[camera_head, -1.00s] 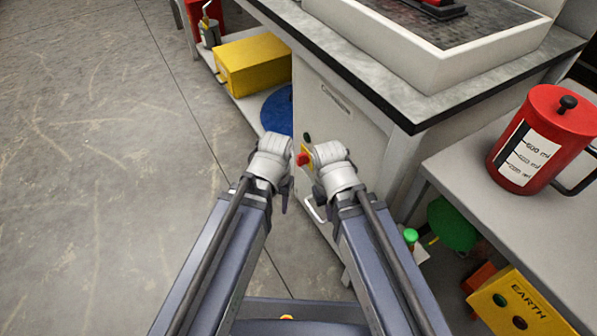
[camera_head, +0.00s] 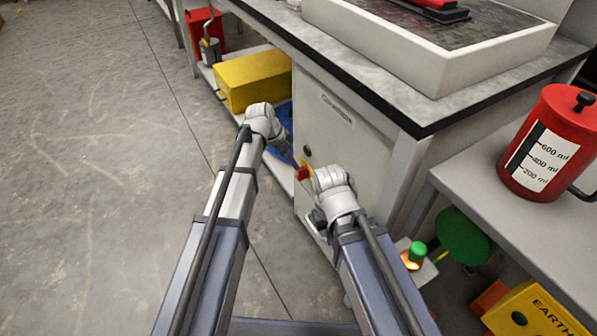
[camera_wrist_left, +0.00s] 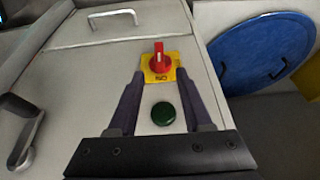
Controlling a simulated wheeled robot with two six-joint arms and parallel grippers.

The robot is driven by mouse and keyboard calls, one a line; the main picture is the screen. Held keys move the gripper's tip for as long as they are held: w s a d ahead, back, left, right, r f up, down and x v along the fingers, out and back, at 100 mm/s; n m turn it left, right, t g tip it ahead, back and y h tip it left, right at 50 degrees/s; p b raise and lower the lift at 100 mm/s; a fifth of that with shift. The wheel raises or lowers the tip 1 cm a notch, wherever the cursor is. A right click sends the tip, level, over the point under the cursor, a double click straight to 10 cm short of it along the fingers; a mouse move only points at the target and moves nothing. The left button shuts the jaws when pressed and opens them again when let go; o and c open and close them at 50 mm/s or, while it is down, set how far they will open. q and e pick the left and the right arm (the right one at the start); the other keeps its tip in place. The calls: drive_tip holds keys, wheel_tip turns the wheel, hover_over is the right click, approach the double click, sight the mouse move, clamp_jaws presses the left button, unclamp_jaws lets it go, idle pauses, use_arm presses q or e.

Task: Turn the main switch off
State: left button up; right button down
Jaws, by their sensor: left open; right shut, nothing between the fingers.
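The main switch is a red rotary knob (camera_wrist_left: 159,60) on a yellow plate (camera_wrist_left: 173,72) on the grey cabinet front. In the left wrist view its grip points up and down the picture. It also shows as a red knob (camera_head: 302,173) in the head view, partly hidden by my right wrist. My left gripper (camera_wrist_left: 160,76) is open and empty, its fingertips pointing at the plate from either side; I cannot tell whether they touch it. In the head view, my left gripper (camera_head: 284,140) is above and left of the knob. My right gripper (camera_head: 317,218) is shut, below the knob.
A green button (camera_wrist_left: 163,113) is between my left fingers in the wrist view. A handle (camera_wrist_left: 113,18) and a blue disc (camera_wrist_left: 262,52) are nearby. A yellow box (camera_head: 252,80) stands on the low shelf. A red jug (camera_head: 548,145) is on the right bench. Floor at left is clear.

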sight(299, 171)
use_arm(q)
drive_tip(key=shift+f, duration=0.15)
drive_tip(key=b+x, duration=0.7)
drive_tip(key=shift+d+f, duration=0.1)
drive_tip(key=shift+f, duration=0.2)
drive_tip(key=shift+c, duration=0.2)
clamp_jaws()
